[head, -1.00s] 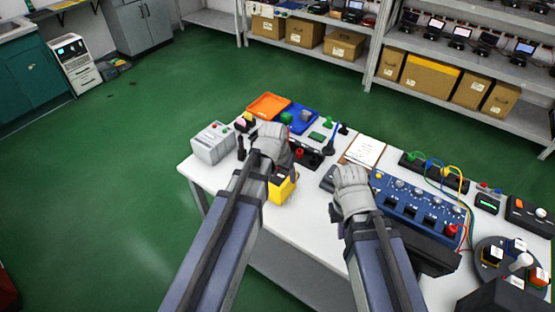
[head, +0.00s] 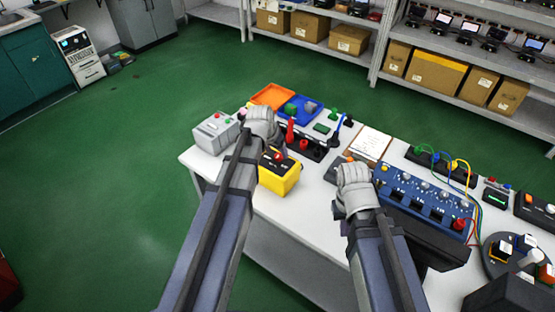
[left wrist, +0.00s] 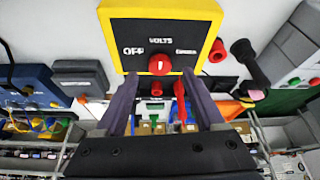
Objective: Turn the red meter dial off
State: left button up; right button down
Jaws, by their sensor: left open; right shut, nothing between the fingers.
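The yellow meter (head: 279,180) stands on the white table in the head view, right of my left arm. Its black face fills the top of the left wrist view (left wrist: 120,32), with OFF at left, VOLTS above and another label at right. The red dial (left wrist: 160,64) is on that face; its white mark seems to point up toward VOLTS. My left gripper (left wrist: 160,80) is open, its fingers on either side of and just below the dial in that view; contact cannot be told. My right gripper (head: 354,178) is shut and empty beside the blue panel.
A grey box (head: 214,133) stands left of my left gripper. Orange (head: 270,95) and blue (head: 306,114) trays lie behind it. A blue panel (head: 425,200) with knobs and cables is at right. A clipboard (head: 371,143) lies between. Green floor is open at left.

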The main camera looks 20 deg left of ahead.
aim_at(279, 156)
pick_arm(q)
jog(key=shift+b+x, duration=0.9)
jog(key=shift+x, duration=0.7)
jog(key=shift+r, duration=0.1)
pick_arm(e)
notch_tip(279, 156, down, 3)
jog(key=shift+r, duration=0.15)
pick_arm(q)
grip_shut()
